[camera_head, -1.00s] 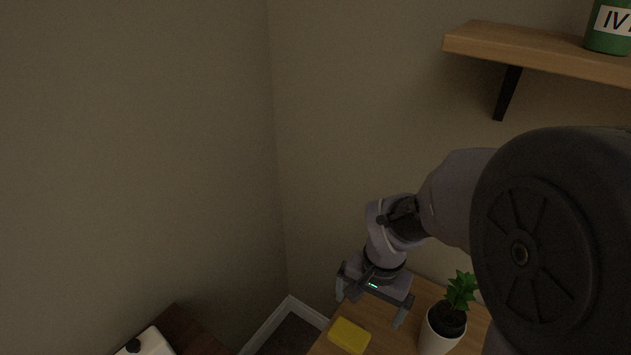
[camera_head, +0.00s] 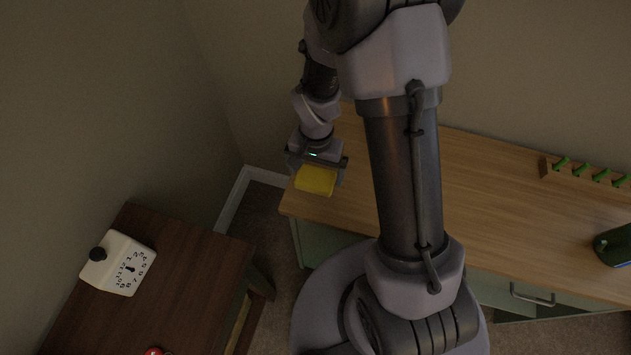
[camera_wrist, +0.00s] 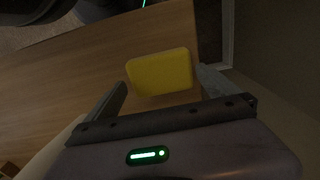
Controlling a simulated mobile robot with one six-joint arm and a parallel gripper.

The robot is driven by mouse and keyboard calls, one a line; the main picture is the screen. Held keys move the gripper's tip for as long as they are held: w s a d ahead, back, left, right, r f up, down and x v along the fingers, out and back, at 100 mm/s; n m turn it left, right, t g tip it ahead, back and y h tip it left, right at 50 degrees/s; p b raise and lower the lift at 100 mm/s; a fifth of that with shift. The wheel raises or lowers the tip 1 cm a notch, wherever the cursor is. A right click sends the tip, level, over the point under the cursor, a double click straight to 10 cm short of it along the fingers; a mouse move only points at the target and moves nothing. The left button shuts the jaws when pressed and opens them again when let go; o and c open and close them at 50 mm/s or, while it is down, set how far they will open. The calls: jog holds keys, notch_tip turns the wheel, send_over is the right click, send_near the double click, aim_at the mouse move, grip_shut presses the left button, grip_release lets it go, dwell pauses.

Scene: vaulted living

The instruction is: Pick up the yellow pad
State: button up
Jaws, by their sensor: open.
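The yellow pad (camera_head: 315,180) is a small rounded block near the left end of the wooden counter. In the wrist view the yellow pad (camera_wrist: 160,72) lies flat near the counter's edge. My gripper (camera_head: 317,167) is at the pad, on its far side in the head view. In the wrist view the two fingers of my gripper (camera_wrist: 163,88) stand wide apart, one toward each side of the pad. The jaws are open and nothing is held. I cannot tell the exact height of the fingertips above the counter.
The wooden counter (camera_head: 490,200) is mostly bare to the right of my arm, with a rack of green pegs (camera_head: 590,171) and a green object (camera_head: 615,246) at the right. A dark wooden table (camera_head: 165,290) with a white dial timer (camera_head: 118,264) stands at lower left.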

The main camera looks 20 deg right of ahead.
aim_at(315, 177)
notch_tip(315, 177, down, 3)
jog(key=shift+a+f+b, duration=0.1)
jog(key=shift+b, duration=0.3)
jog(key=shift+r, duration=0.2)
jog(key=shift+c, duration=0.4)
jog(key=c, duration=1)
jog(key=shift+r, duration=0.15)
